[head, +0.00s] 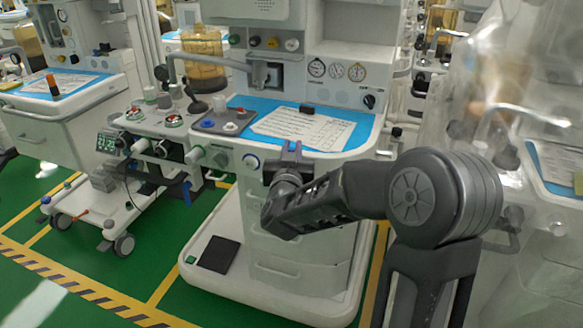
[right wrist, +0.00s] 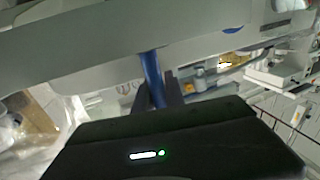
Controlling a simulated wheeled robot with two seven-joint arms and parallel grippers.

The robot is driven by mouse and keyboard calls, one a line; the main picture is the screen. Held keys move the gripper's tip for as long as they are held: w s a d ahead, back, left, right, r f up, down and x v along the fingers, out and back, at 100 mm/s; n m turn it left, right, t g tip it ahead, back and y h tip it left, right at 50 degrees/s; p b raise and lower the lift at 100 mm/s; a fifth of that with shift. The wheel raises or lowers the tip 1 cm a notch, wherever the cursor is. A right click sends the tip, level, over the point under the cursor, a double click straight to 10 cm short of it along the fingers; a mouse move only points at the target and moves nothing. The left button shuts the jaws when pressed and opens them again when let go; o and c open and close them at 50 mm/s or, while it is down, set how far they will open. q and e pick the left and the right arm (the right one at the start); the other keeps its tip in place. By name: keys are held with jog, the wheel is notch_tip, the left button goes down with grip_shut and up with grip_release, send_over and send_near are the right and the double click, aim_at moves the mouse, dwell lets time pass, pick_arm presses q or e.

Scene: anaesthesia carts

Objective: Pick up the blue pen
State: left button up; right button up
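The blue pen (right wrist: 152,78) shows in the right wrist view as a slim blue rod, its lower end between the two fingers of my right gripper (right wrist: 160,95). The fingers are close on either side of it and appear shut on it. In the head view my right gripper (head: 291,150) is at the front edge of the middle cart's worktop, with a small bluish-purple patch at its fingertips. The rest of the pen cannot be made out there. My left gripper is not in view.
The middle cart's blue worktop (head: 235,104) carries a printed sheet (head: 302,129) with a small black item (head: 307,109) on it. Another cart (head: 75,105) stands at left.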

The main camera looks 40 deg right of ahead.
grip_shut()
notch_tip(320, 180, up, 10)
jog(key=p, duration=0.2)
jog(key=shift+p, duration=0.4)
dwell(0.6)
